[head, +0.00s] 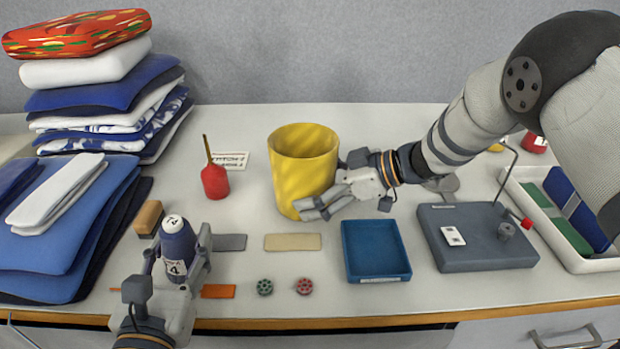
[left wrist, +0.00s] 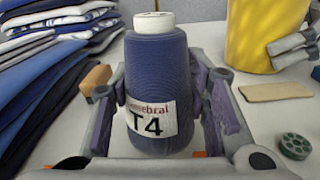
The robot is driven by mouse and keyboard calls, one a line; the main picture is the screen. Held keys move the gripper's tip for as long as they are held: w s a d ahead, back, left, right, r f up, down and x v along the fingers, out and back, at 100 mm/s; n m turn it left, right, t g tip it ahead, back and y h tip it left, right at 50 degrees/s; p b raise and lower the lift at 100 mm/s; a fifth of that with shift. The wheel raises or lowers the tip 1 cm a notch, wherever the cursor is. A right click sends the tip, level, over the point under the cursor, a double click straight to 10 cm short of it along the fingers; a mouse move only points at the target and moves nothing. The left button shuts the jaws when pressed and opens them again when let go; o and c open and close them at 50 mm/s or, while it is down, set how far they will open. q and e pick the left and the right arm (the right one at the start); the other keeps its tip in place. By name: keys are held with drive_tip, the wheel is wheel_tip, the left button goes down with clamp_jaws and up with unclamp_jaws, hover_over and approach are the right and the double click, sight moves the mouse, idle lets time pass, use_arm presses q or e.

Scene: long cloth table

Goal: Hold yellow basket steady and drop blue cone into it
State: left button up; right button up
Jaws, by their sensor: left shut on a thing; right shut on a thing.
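The yellow basket (head: 303,160) stands upright on the table near the middle in the head view. It also shows at the upper right of the left wrist view (left wrist: 265,38). My right gripper (head: 322,207) is shut on the basket at its lower front right side. The blue cone (head: 178,250) is a blue thread cone with a white top and a white label. My left gripper (head: 180,270) is shut on it, left of and in front of the basket. In the left wrist view the cone (left wrist: 155,85) is upright between the two fingers. The inside bottom of the basket is hidden.
Folded cloth piles (head: 80,200) fill the left side. A red oil can (head: 214,180) stands between them and the basket. A blue tray (head: 375,250), a grey stand (head: 475,237) and a white bin (head: 560,220) lie to the right. Two small bobbins (head: 304,286) lie near the front edge.

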use_arm(q)
drive_tip(key=w+d+r+m+g+h, duration=0.3)
drive_tip(key=w+d+r+m+h, duration=0.25)
drive_tip(key=w+d+r, duration=0.35)
drive_tip(key=w+d+r+m+g+h, duration=0.2)
drive_tip(key=w+d+r+m+h, duration=0.2)
drive_tip(key=w+d+r+h, duration=0.55)
drive_tip(key=shift+s+a+f+n+y, duration=0.1)
drive_tip(key=shift+s+a+f+y, duration=0.25)
drive_tip(key=shift+f, duration=0.25)
drive_tip(key=shift+s+a+f+n+y, duration=0.1)
drive_tip(key=shift+s+a+f+y, duration=0.15)
drive_tip(key=shift+s+f+y, duration=0.3)
drive_tip(key=shift+s+a+f+n+y, duration=0.1)
drive_tip(key=shift+s+a+f+y, duration=0.2)
drive_tip(key=shift+f, duration=0.4)
drive_tip(key=o, duration=1.4)
drive_tip(key=shift+c, duration=0.2)
drive_tip(key=shift+s, duration=0.1)
drive_tip(key=v, duration=1.2)
